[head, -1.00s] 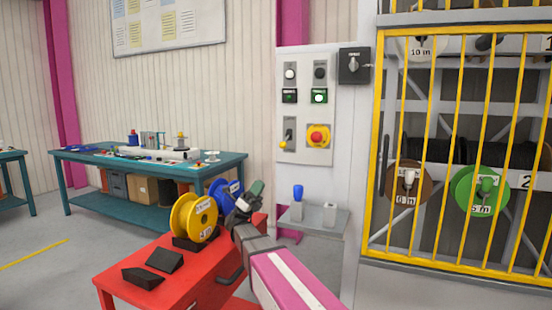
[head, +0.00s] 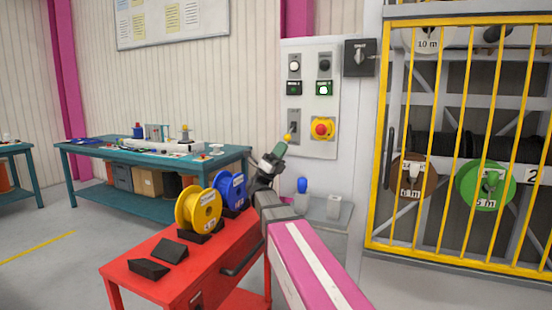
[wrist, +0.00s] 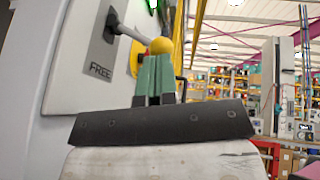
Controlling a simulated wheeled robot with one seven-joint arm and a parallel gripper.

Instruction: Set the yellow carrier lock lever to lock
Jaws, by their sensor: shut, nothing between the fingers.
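The yellow-knobbed lock lever (head: 287,138) is on the white control panel (head: 316,110), left of the red emergency button. In the wrist view the yellow ball (wrist: 161,46) sits on a grey stem slanting out from a dark plate. That plate reads FREE (wrist: 100,70) at its lower end. My gripper (head: 280,149) is shut and empty. Its green fingertips (wrist: 155,72) are just below the ball in the wrist view; I cannot tell whether they touch it. Any lock label is not visible.
A red emergency button (head: 323,128) on yellow is right of the lever. Below is a grey shelf (head: 322,226) with a blue-topped item. A red cart (head: 200,262) carries yellow and blue reels. A yellow barred gate (head: 448,130) stands at right.

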